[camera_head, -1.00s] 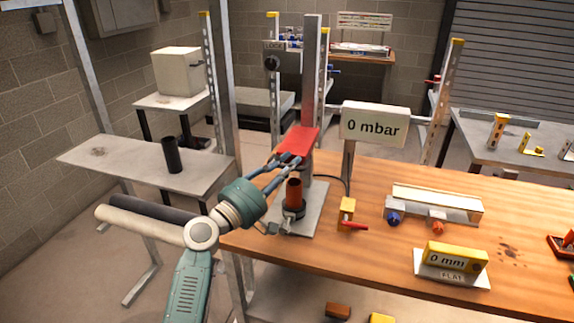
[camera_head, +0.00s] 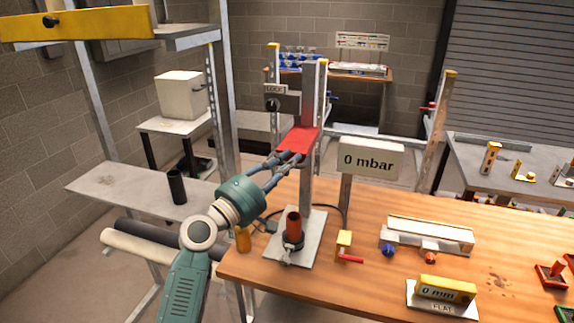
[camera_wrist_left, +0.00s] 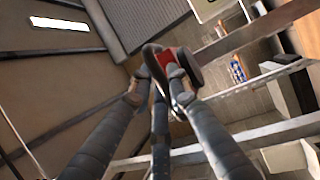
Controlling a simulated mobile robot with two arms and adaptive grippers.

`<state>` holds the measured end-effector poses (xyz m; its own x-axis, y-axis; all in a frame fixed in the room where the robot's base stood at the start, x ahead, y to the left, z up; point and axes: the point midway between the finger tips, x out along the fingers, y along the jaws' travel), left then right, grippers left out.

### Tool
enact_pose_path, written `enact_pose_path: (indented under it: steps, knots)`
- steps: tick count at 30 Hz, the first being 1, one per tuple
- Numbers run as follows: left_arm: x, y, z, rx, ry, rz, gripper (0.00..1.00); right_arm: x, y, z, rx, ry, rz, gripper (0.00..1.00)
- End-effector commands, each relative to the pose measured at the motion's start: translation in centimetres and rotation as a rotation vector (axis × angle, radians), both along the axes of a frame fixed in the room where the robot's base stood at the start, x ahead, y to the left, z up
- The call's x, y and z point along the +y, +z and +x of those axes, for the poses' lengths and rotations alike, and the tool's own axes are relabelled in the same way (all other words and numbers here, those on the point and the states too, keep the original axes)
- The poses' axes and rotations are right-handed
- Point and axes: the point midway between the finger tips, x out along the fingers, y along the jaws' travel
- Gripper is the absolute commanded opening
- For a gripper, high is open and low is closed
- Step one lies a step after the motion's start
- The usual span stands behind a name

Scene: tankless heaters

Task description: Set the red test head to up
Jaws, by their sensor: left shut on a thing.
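The red test head (camera_head: 299,139) is on the upright metal post, just below the grey LOCK box (camera_head: 283,101). It is well above the short orange-red tube (camera_head: 293,224) on the grey base plate. My left gripper (camera_head: 285,160) comes in from the lower left and is shut on the head's near lower side. In the left wrist view the fingers close around a dark round part beside the red of the head (camera_wrist_left: 166,60); the exact contact is partly hidden. My right gripper is not in view.
The gauge sign (camera_head: 371,160) reads 0 mbar, right of the post. A yellow valve block with a red lever (camera_head: 345,247) sits on the wooden bench (camera_head: 330,285). A black cylinder (camera_head: 177,187) stands on the grey side table at left. Space between head and tube is clear.

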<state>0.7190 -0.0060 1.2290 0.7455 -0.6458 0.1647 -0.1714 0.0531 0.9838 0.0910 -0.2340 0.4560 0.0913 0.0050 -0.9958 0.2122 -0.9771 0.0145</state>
Motion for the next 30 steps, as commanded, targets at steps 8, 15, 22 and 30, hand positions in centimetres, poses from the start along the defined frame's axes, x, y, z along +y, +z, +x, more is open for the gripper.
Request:
enact_pose_path:
  steps: [8,15,22,30]
  knots:
    - [0.1,0.4,0.1,-0.007,0.005,-0.003,0.37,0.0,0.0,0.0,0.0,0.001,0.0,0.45]
    - [0.1,0.1,0.0,-0.003,0.002,-0.002,0.37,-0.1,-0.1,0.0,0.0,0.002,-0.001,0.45]
    - [1.3,-0.4,-1.3,-0.002,0.004,0.0,0.37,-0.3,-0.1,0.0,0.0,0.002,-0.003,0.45]
    - [5.0,-1.4,-5.6,-0.002,0.004,0.002,0.37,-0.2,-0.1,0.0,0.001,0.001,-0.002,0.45]
